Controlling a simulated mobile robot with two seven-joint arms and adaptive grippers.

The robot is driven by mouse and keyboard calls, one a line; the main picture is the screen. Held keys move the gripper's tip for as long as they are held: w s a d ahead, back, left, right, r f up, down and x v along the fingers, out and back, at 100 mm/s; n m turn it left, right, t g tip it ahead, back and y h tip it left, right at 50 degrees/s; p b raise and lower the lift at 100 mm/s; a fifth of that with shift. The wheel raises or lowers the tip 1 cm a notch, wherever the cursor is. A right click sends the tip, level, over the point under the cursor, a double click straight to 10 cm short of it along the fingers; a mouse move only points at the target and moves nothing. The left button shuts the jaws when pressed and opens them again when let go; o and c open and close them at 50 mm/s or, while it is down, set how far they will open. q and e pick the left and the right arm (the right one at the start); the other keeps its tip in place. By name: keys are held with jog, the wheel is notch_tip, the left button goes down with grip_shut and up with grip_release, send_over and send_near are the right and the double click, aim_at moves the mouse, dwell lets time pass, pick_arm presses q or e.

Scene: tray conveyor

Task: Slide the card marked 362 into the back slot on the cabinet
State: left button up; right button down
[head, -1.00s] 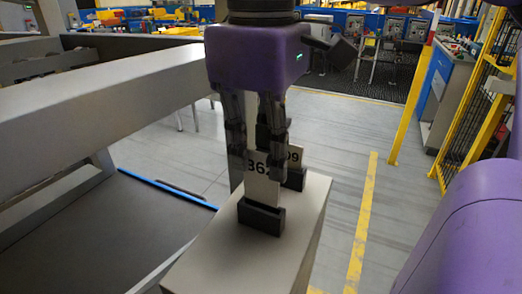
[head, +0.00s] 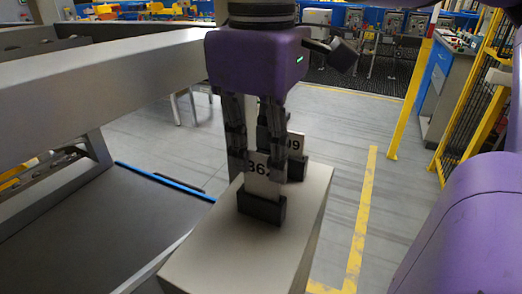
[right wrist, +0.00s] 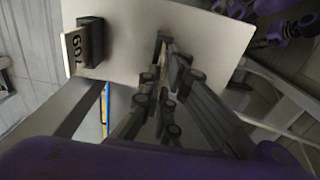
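The card marked 362 (head: 262,181) is white and upright in the head view. My right gripper (head: 255,160) has its dark fingers on either side of the card's upper part, partly covering the number. The card's lower edge is hidden in the nearer black slot block (head: 262,208) on the cabinet (head: 213,244). In the right wrist view the gripper fingers (right wrist: 165,85) close together near the slot block (right wrist: 161,42), with the card barely distinguishable.
A second card ending in 09 (head: 296,144) stands in the farther black slot block (head: 297,169), just behind and right. It also shows in the right wrist view (right wrist: 78,50). A grey frame rail (head: 100,85) runs left of the cabinet. Floor is open to the right.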

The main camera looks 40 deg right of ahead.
jog(key=shift+f+b, duration=0.8)
jog(key=shift+f, duration=0.4)
jog(key=c, duration=1.9)
grip_release()
jog(key=shift+o, duration=0.2)
notch_tip(320, 180, up, 12)
jog(key=shift+r, duration=0.1)
